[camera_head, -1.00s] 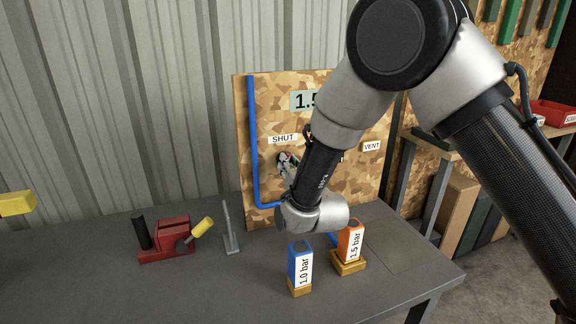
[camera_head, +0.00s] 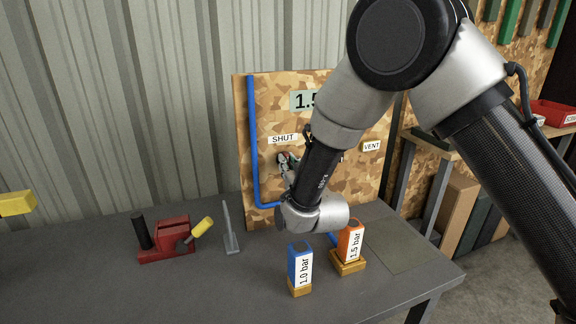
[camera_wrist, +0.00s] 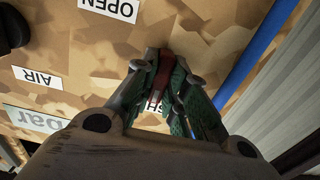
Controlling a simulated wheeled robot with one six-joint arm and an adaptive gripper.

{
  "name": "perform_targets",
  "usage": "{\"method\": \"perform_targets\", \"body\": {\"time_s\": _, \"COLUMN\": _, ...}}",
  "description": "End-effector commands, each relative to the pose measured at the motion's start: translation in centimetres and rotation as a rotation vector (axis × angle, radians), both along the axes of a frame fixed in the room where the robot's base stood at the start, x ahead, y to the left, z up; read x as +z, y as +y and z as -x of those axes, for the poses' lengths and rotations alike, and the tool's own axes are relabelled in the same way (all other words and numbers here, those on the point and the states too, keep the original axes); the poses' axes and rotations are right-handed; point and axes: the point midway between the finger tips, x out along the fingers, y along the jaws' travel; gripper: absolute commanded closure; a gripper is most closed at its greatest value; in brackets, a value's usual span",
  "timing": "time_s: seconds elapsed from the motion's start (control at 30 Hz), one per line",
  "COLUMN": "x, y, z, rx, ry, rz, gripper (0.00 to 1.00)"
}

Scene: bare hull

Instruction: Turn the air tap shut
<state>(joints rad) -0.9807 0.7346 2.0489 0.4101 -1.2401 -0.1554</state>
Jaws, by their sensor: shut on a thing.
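My gripper (camera_head: 287,160) is at the upright wooden board, just below the SHUT label (camera_head: 283,139). In the wrist view my gripper (camera_wrist: 160,75) is shut, with its green-padded fingers on both sides of a dark red tap handle (camera_wrist: 154,82). Handle and fingers lie in front of a label of which only "SH" shows (camera_wrist: 154,107). The OPEN label (camera_wrist: 110,8) and AIR label (camera_wrist: 37,77) are clear of the fingers. The tap's body is hidden in the head view by my arm.
A blue pipe (camera_head: 252,130) runs down the board's left side. A VENT label (camera_head: 371,146) is at its right. On the bench stand a blue 1.0 bar block (camera_head: 292,262), an orange 1.5 bar block (camera_head: 343,240), a red tool (camera_head: 165,252) and a grey upright bracket (camera_head: 231,240).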

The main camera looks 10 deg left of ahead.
Motion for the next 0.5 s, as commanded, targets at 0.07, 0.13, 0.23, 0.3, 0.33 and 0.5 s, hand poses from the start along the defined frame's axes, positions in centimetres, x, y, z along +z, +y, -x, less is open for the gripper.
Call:
{"method": "perform_targets", "body": {"time_s": 0.07, "x": -0.04, "y": -0.02, "z": 0.0, "rx": 0.0, "ry": 0.0, "rz": 0.001, "gripper": 0.79}}
{"method": "perform_targets", "body": {"time_s": 0.13, "x": -0.04, "y": -0.02, "z": 0.0, "rx": 0.0, "ry": 0.0, "rz": 0.001, "gripper": 0.66}}
{"method": "perform_targets", "body": {"time_s": 0.23, "x": -0.02, "y": -0.01, "z": 0.0, "rx": 0.0, "ry": 0.0, "rz": 0.001, "gripper": 0.64}}
{"method": "perform_targets", "body": {"time_s": 0.3, "x": -0.02, "y": -0.01, "z": -0.01, "rx": 0.0, "ry": 0.0, "rz": 0.0, "gripper": 0.64}}
{"method": "perform_targets", "body": {"time_s": 0.33, "x": -0.02, "y": -0.01, "z": -0.01, "rx": 0.0, "ry": 0.0, "rz": 0.0, "gripper": 0.64}}
{"method": "perform_targets", "body": {"time_s": 0.5, "x": -0.03, "y": -0.17, "z": 0.29, "rx": 0.0, "ry": 0.001, "rz": 0.001, "gripper": 0.64}}
